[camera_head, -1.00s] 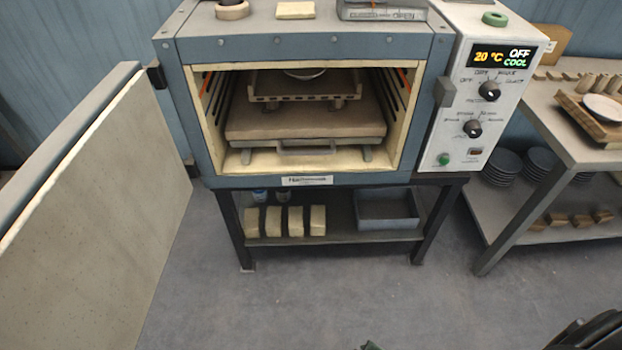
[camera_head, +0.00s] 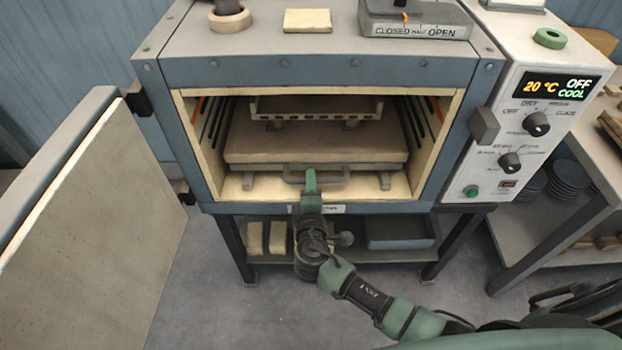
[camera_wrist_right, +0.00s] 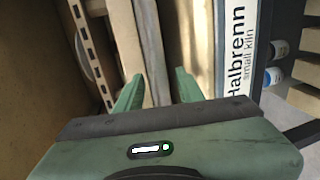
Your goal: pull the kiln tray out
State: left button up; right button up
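The kiln tray (camera_head: 250,148) is a thick brown-grey slab on low feet inside the open kiln (camera_head: 320,72). A grey bar handle (camera_head: 345,179) runs along its front edge. My right gripper (camera_head: 311,178) is at the kiln mouth, in front of the handle's middle, with its arm coming from the lower right. In the right wrist view the right gripper (camera_wrist_right: 158,88) has its two green fingers spread apart. A grey bar (camera_wrist_right: 152,50), which looks like the handle, runs in the gap between them; I cannot tell whether they touch it. My left gripper is not in view.
The kiln door (camera_head: 100,220) stands wide open at left. A slotted rack (camera_head: 315,108) sits above the tray. The control panel (camera_head: 530,110) reads 20 °C, OFF, COOL. A stand shelf below holds pale blocks (camera_head: 277,238) and a grey bin (camera_head: 400,232). The floor in front is clear.

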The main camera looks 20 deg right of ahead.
jog(key=shift+x, duration=0.95)
jog(key=shift+w+f, duration=0.1)
grip_shut()
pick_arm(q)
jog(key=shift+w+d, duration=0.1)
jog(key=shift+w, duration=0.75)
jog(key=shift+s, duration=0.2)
